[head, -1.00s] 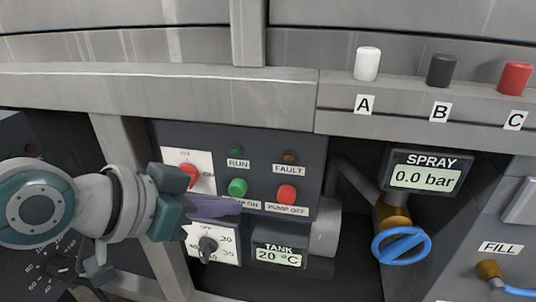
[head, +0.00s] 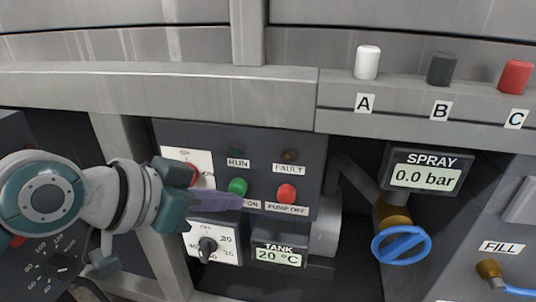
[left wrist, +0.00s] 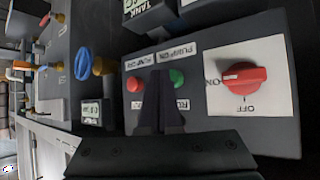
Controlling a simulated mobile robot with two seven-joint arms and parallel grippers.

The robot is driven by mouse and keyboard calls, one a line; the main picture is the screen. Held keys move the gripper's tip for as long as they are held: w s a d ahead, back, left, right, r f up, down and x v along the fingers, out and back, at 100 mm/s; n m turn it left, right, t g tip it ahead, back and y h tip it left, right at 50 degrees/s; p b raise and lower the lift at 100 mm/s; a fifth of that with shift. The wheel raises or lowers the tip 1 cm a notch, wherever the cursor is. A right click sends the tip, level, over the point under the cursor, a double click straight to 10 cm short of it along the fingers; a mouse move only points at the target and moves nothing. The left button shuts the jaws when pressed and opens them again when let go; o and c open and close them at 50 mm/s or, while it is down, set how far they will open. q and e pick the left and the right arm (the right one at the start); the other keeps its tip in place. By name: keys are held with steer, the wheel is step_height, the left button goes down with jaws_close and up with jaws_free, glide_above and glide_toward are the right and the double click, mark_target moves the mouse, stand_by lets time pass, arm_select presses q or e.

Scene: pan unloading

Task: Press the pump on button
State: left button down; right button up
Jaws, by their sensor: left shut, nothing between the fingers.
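The green pump on button (head: 237,187) is on the dark control panel, above its partly covered "PUMP ON" label. My left gripper (head: 238,202) is shut and empty, its purple fingers pointing right, with the tips just below the button in the head view. In the left wrist view, the shut fingers (left wrist: 160,76) appear between the green button (left wrist: 177,77) and the red pump off button (left wrist: 134,84). I cannot tell whether the tips touch the green button. The RUN lamp (head: 236,150) above looks dark green. My right gripper is not in view.
The red rotary switch (left wrist: 243,76) is close to the gripper, partly hidden by it in the head view. A temperature dial (head: 207,246) and tank display (head: 279,256) are below. The spray display (head: 426,179) reads 0.0 bar, above a blue valve (head: 402,245).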

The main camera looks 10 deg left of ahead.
arm_select(q)
steer(key=shift+w, duration=0.45)
stand_by(0.4)
steer(key=shift+s, duration=0.1)
steer(key=shift+s+p, duration=0.65)
steer(key=shift+s, duration=0.15)
steer(key=shift+r, duration=0.1)
steer(key=shift+s+a+p, duration=0.1)
steer(key=shift+s+p, duration=1.7)
steer(key=shift+s, duration=0.7)
